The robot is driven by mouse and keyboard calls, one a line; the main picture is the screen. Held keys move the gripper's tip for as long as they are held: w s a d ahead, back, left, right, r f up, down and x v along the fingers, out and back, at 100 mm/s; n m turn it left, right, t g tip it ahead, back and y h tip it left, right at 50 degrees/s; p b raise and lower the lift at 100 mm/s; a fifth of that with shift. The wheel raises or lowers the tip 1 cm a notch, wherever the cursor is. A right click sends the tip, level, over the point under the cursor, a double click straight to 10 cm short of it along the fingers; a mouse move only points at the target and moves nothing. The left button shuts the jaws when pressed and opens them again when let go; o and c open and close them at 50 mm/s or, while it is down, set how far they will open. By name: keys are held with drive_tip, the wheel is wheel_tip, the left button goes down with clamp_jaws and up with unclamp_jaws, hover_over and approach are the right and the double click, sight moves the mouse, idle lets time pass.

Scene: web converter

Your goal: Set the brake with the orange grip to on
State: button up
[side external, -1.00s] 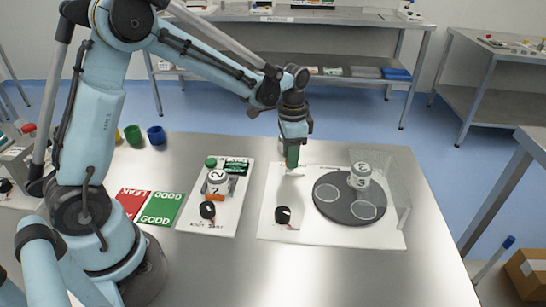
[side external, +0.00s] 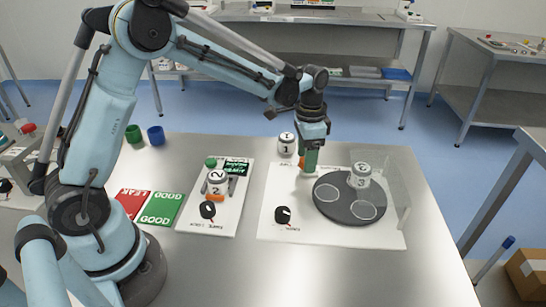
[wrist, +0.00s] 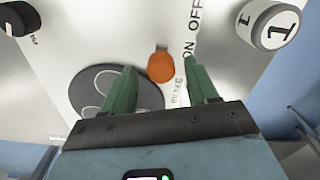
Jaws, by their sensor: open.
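The brake's rounded orange grip (wrist: 161,66) shows in the wrist view in the gap between my fingertips. Printed letters reading ON and OFF run beside it on the white panel (wrist: 130,30). In the side view a bit of the orange grip (side external: 303,165) shows beside my green fingers, which hide part of it. My gripper (side external: 309,170) is open and points down over the panel's back edge; it also shows in the wrist view (wrist: 160,68). Whether the fingers touch the grip, and its exact setting, I cannot tell.
A white canister marked 1 (side external: 286,144) stands just behind the panel, close left of my gripper. A dark round disc (side external: 335,210) carries canister 3 (side external: 360,176) beside a clear guard (side external: 402,190). A black knob (side external: 282,215) sits at the panel's front. Another station (side external: 225,222) holds canister 2.

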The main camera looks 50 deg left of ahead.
wheel_tip(320, 180, up, 12)
idle(0.6)
drive_tip(key=shift+r, duration=0.1)
drive_tip(key=s+f+n+t, duration=0.2)
drive_tip(key=s+n+t, duration=0.4)
drive_tip(key=s, duration=1)
drive_tip(key=shift+s+a+f+t, duration=0.2)
drive_tip(key=shift+s+f+t, duration=0.15)
drive_tip(key=shift+t, duration=0.25)
idle(1.2)
